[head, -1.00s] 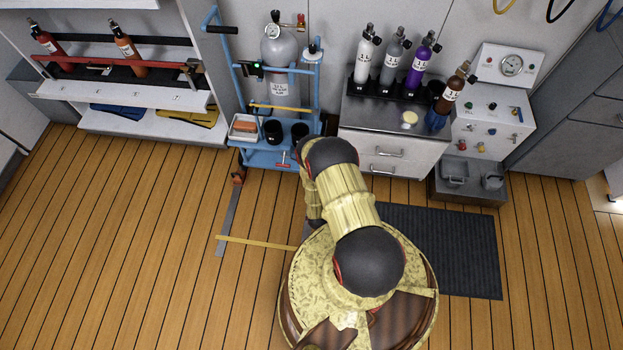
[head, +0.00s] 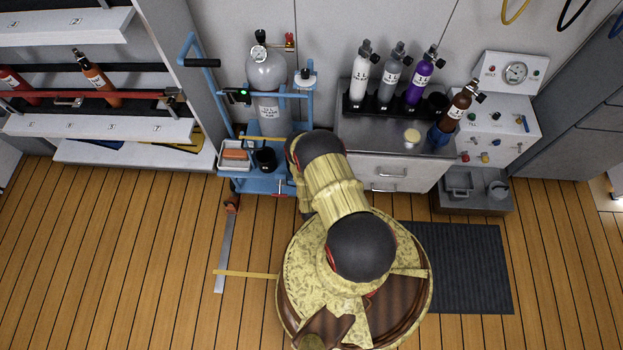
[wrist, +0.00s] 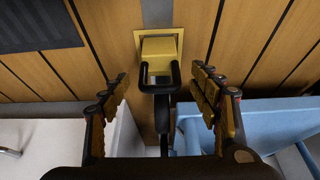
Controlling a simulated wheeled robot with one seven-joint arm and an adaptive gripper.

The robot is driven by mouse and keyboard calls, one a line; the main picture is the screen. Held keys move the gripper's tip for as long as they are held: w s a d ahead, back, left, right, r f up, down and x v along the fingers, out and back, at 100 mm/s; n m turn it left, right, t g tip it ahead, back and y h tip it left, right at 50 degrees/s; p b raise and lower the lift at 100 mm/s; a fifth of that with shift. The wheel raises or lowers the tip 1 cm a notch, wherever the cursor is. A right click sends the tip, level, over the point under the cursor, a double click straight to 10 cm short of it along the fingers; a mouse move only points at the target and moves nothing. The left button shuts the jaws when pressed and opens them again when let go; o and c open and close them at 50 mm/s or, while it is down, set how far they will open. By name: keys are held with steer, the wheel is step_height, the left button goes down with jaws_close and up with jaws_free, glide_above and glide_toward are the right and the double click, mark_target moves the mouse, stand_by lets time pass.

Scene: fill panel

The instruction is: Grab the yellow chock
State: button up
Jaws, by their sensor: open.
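The yellow chock (wrist: 160,47) shows in the wrist view as a small block on the wood floor, at the end of a grey strip. A dark loop handle (wrist: 160,88) stands in front of it; I cannot tell whether it is joined to the chock. My gripper (wrist: 160,76) is open, with one finger on each side of the handle and the chock beyond the fingertips. Nothing is seen between the fingers except the handle. In the head view my arm hides the gripper and I cannot make out the yellow chock.
A blue trolley (head: 266,184) with a grey cylinder (head: 268,72) stands left of my arm. It also shows close on the right in the wrist view (wrist: 255,118). A white drawer cabinet (head: 372,172) is on the other side.

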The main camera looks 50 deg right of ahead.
steer(key=b+x, duration=0.3)
steer(key=x, duration=0.3)
steer(key=shift+d, duration=0.1)
steer(key=shift+w, duration=0.1)
steer(key=shift+c, duration=1)
steer(key=c, duration=1.3)
steer(key=shift+c, duration=0.3)
steer(key=shift+r, duration=0.2)
